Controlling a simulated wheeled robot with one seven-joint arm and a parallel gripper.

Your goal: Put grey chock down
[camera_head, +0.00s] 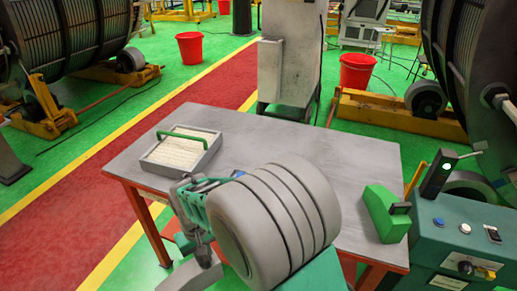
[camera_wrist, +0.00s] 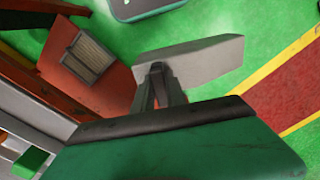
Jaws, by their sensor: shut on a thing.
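The grey chock (camera_wrist: 205,60) is a long pale grey block in the wrist view. My gripper (camera_wrist: 158,72) is shut on it near its left part. In the head view, the gripper (camera_head: 204,250) points downward off the table's front-left side. The chock (camera_head: 190,277) shows there at the bottom edge, partly cut off, apart from the tabletop and over the floor. What lies directly under the chock is hard to tell.
A grey table (camera_head: 250,137) with orange legs stands ahead. It carries a tray (camera_head: 152,157) with a green handle at the left and a green block (camera_head: 385,213) at the right. A green control box (camera_head: 460,235) stands at right. The table's middle looks clear.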

